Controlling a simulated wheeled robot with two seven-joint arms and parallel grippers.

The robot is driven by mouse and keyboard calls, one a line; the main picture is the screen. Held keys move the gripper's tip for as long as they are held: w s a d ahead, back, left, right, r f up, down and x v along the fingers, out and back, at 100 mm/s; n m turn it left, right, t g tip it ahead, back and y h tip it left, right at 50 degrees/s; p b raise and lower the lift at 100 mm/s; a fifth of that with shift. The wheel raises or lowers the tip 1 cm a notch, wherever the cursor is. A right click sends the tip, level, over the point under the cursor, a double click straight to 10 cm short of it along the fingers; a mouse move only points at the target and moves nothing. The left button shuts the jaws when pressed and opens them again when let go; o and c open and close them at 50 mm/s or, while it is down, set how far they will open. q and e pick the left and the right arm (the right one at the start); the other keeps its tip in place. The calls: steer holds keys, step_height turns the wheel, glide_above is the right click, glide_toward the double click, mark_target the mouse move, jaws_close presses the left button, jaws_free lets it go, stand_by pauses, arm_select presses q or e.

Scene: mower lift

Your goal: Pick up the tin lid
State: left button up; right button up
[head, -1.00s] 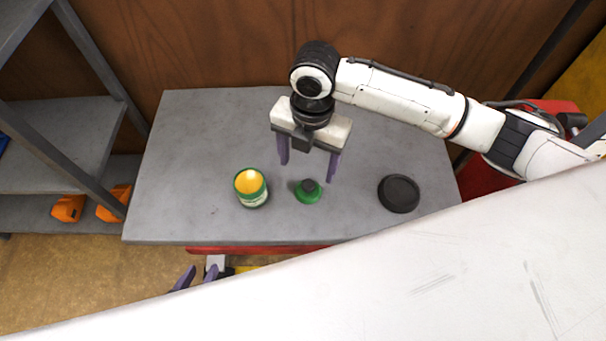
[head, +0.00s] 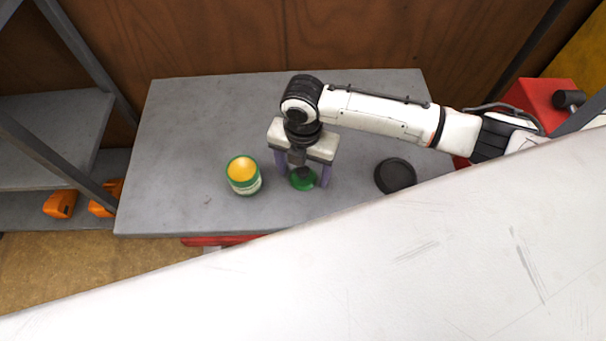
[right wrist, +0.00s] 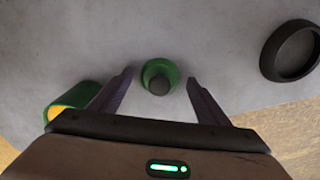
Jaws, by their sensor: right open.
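The tin lid (head: 301,181) is a small green disc with a dark knob, lying on the grey table top. It also shows in the right wrist view (right wrist: 158,76). My right gripper (head: 305,180) points down over the lid, its purple fingers open on either side of it. In the right wrist view, the lid is between the fingertips (right wrist: 160,77) with a gap on each side. The green and white tin (head: 244,182), yellow on top, stands to the left of the lid. My left gripper is not in view.
A round black dish-like piece (head: 395,176) lies to the right on the grey table (head: 190,120). A large white panel (head: 380,260) covers the lower foreground. Grey shelving (head: 50,135) with orange objects stands at left. The table's back is clear.

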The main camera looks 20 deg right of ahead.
steer(key=c, duration=1.2)
steer(key=shift+o, duration=0.2)
